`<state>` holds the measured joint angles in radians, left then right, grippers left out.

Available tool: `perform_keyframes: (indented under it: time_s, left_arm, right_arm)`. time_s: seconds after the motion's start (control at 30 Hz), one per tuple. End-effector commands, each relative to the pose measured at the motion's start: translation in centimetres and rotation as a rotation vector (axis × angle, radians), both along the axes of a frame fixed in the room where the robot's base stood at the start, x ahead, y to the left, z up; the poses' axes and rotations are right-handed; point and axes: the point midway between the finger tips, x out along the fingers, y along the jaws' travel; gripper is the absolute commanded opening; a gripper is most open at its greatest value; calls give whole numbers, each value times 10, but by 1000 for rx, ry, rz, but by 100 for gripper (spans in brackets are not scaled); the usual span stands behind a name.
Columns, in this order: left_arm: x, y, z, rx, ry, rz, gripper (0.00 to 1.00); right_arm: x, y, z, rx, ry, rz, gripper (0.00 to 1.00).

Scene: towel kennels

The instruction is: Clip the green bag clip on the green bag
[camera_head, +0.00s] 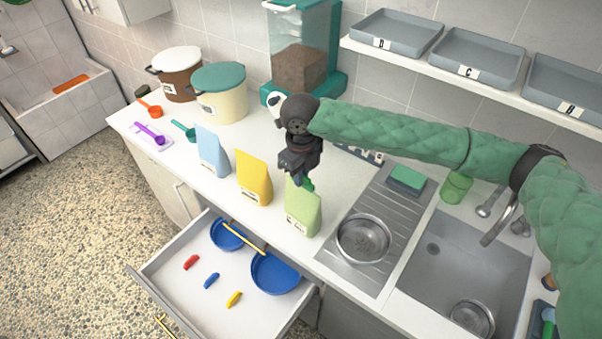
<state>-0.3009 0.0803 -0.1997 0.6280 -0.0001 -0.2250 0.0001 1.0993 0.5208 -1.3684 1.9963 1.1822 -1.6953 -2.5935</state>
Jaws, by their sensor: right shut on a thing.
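The green bag (303,212) stands upright on the counter, at the right end of a row of three bags. My right gripper (303,178) is directly above it, pointing down. It is shut on the green bag clip (307,184), of which only a small part shows below the fingers. The clip is at the bag's top edge in the picture. I cannot tell whether it is around the edge or just in front of or above it. My left gripper is not in view.
A yellow bag (254,178) and a blue bag (212,151) stand left of the green bag. The open drawer (165,272) below holds red, blue and yellow clips and blue bowls. A metal bowl (363,239) sits on the drainboard to the right.

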Motion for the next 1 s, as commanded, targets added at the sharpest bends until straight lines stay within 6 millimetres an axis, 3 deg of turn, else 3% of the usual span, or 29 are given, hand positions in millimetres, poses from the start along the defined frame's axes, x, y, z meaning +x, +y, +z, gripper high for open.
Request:
perform_keyframes:
  time_s: [1.0]
  left_arm:
    - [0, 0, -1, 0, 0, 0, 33]
  right_arm:
    - [0, 0, -6, 0, 0, 0, 0]
